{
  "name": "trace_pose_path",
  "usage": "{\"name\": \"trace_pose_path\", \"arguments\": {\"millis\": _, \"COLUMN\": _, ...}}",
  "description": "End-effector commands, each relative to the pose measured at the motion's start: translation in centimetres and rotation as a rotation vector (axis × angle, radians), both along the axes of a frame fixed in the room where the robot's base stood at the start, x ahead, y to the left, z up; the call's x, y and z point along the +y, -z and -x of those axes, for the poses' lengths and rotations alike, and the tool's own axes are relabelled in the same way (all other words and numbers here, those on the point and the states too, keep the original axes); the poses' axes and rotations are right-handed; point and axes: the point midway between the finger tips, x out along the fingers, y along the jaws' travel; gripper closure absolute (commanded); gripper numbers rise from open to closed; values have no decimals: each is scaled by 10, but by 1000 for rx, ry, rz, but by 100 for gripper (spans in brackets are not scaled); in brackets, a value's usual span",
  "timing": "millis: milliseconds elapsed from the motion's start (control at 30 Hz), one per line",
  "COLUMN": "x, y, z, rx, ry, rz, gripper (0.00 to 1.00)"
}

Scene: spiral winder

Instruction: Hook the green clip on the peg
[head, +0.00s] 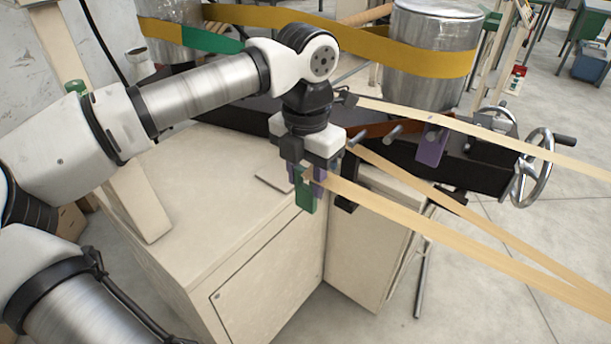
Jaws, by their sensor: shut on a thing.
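My gripper (306,177) points down in the middle of the head view, in front of the black beam and above the edge of the cream cabinet. It is shut on the green clip (306,199), whose lower part hangs below the fingers. A tan strip (400,215) runs from near the clip to the right edge. Short metal pegs stick out from the black beam: one (357,138) just right of my gripper, another (394,134) farther right. The clip is apart from both. I cannot tell which peg the task means. The gripper partly hides the clip's upper part.
A purple clip (431,147) hangs at the beam beside a second tan strip (480,130). A handwheel (532,167) stands at the beam's right end. A silver drum (432,90) with a yellow belt (400,58) is behind. The cabinet top (210,190) is mostly clear.

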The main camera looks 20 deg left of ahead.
Motion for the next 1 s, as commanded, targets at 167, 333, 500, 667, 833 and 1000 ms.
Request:
{"name": "trace_pose_path", "arguments": {"millis": 167, "x": 0, "y": -3, "z": 0, "rx": 0, "ry": 0, "rz": 0, "gripper": 85}}
{"name": "trace_pose_path", "arguments": {"millis": 333, "x": 0, "y": -3, "z": 0, "rx": 0, "ry": 0, "rz": 0, "gripper": 85}}
{"name": "trace_pose_path", "arguments": {"millis": 500, "x": 3, "y": -3, "z": 5, "rx": 0, "ry": 0, "rz": 1, "gripper": 85}}
{"name": "trace_pose_path", "arguments": {"millis": 667, "x": 6, "y": -3, "z": 14, "rx": 0, "ry": 0, "rz": 1, "gripper": 85}}
{"name": "trace_pose_path", "arguments": {"millis": 833, "x": 10, "y": -3, "z": 24, "rx": 0, "ry": 0, "rz": 1, "gripper": 85}}
{"name": "trace_pose_path", "arguments": {"millis": 1000, "x": 15, "y": -4, "z": 33, "rx": 0, "ry": -1, "rz": 0, "gripper": 85}}
